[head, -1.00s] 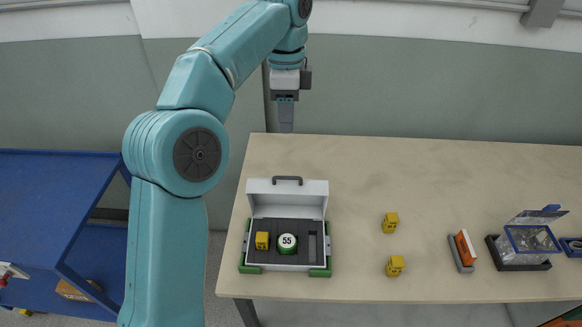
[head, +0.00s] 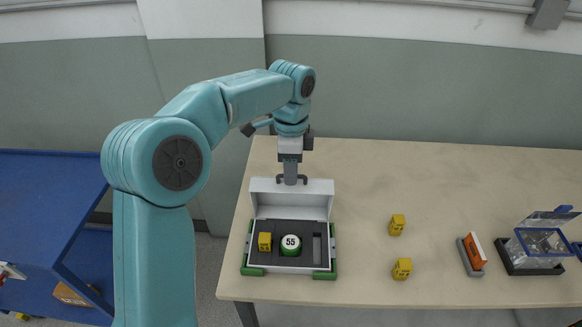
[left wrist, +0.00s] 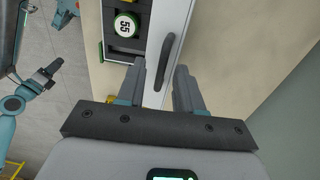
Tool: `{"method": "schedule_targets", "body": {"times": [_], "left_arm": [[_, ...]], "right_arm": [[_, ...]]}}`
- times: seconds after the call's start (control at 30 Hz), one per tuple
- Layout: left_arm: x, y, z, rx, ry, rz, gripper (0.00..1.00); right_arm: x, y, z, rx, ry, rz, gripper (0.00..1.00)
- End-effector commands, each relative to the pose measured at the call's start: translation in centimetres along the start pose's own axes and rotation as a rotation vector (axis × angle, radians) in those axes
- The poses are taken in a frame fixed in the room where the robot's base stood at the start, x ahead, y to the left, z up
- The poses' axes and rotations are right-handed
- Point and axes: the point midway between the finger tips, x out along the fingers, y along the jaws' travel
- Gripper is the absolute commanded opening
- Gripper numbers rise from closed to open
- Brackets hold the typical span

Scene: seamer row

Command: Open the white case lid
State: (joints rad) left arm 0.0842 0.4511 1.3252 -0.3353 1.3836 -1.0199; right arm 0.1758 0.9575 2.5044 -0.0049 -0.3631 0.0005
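The white case (head: 290,270) sits on the table with its white lid (head: 291,200) raised at the back. The lid's dark handle (head: 305,180) is on the lid's top edge. My left gripper (head: 290,180) points down at the handle. In the left wrist view, the open fingers of my left gripper (left wrist: 160,85) stand on either side of the handle (left wrist: 166,62), with gaps showing. The case's dark insert holds a yellow block (head: 265,241) and a green puck marked 55 (head: 290,244). A dark gripper-like end (left wrist: 45,76), seemingly my right gripper, shows small; its opening is unclear.
Two yellow blocks (head: 397,224) (head: 402,268) stand right of the case. Further right are an orange-and-white piece in a grey holder (head: 471,256) and a clear box with a raised lid (head: 539,243). A blue shelf unit (head: 50,200) stands at left.

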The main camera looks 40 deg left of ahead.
Motion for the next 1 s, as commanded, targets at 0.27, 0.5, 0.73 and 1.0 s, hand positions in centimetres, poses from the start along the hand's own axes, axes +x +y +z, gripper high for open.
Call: {"method": "schedule_targets", "body": {"times": [0.27, 0.5, 0.73, 1.0], "left_arm": [[0.01, 0.03, 0.00, 0.000, -0.001, 0.001, 0.00], [0.11, 0.06, -0.02, 0.001, -0.001, 0.003, 0.00], [0.17, 0.07, -0.04, 0.001, -0.001, 0.004, 0.00], [0.23, 0.10, -0.07, 0.001, -0.001, 0.006, 0.00]], "right_arm": [[0.00, 0.00, 0.01, 0.000, 0.000, 0.000, 0.43], [0.02, 0.01, 0.02, 0.000, -0.001, 0.000, 0.43], [0.03, 0.02, 0.02, 0.000, 0.000, 0.000, 0.43], [0.04, 0.02, 0.02, 0.000, 0.000, 0.000, 0.43]]}}
